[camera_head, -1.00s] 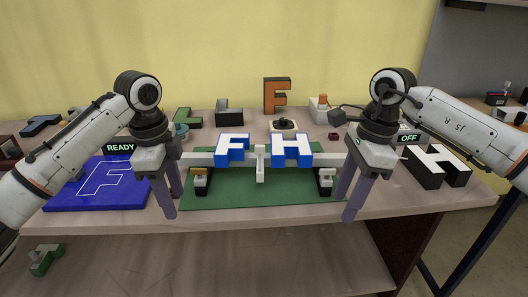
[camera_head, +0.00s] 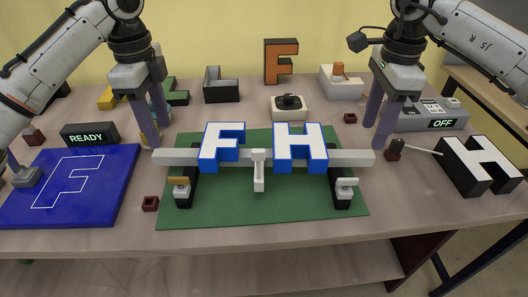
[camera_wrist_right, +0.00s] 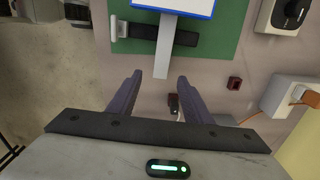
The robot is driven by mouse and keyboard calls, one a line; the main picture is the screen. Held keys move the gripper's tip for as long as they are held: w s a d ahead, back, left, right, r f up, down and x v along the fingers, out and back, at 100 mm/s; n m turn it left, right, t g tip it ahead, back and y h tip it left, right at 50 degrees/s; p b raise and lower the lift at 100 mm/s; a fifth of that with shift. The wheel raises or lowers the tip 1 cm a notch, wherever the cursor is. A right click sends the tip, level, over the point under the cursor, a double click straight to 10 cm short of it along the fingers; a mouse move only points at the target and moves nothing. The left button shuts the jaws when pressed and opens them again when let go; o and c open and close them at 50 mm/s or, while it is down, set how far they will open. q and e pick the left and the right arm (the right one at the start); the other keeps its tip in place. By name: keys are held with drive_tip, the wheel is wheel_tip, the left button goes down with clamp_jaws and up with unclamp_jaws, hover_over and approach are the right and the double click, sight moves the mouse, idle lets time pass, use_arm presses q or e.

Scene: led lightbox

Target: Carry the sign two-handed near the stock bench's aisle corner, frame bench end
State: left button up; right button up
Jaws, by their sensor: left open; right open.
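The sign is a long pale bar (camera_head: 188,157) carrying blue-edged white letters F (camera_head: 222,147) and H (camera_head: 300,147). It rests across two black supports with pale clamps (camera_head: 181,190) (camera_head: 346,190) on a green mat (camera_head: 258,210). My left gripper (camera_head: 155,132) is open and empty by the bar's left end. My right gripper (camera_head: 378,134) is open and empty by its right end. In the right wrist view the bar end (camera_wrist_right: 163,62) shows between the spread fingertips (camera_wrist_right: 158,85), apart from both. Head-view contact at the left end cannot be told.
A blue F panel (camera_head: 110,195) and READY box (camera_head: 88,134) lie left. A black-sided H block (camera_head: 478,165) and OFF box (camera_head: 430,118) stand right. A button box (camera_head: 290,107) and orange F (camera_head: 281,62) are behind. Small dark red blocks (camera_head: 150,203) (camera_head: 396,151) sit near the ends.

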sight(168, 151)
use_arm(q)
wheel_tip(168, 151, down, 10)
drive_tip(key=shift+w+f, duration=0.1)
drive_tip(key=shift+f, duration=0.15)
use_arm(e)
wheel_tip(168, 151, down, 10)
drive_tip(key=shift+w+f, duration=0.1)
drive_tip(key=shift+f, duration=0.15)
use_arm(q)
drive_tip(key=shift+c, duration=0.2)
use_arm(e)
drive_tip(key=shift+c, duration=0.2)
use_arm(q)
clamp_jaws()
use_arm(e)
clamp_jaws()
use_arm(q)
drive_tip(key=shift+r, duration=0.1)
drive_tip(key=shift+w+r, duration=0.15)
use_arm(e)
drive_tip(key=shift+w+r, duration=0.15)
drive_tip(key=shift+r, duration=0.05)
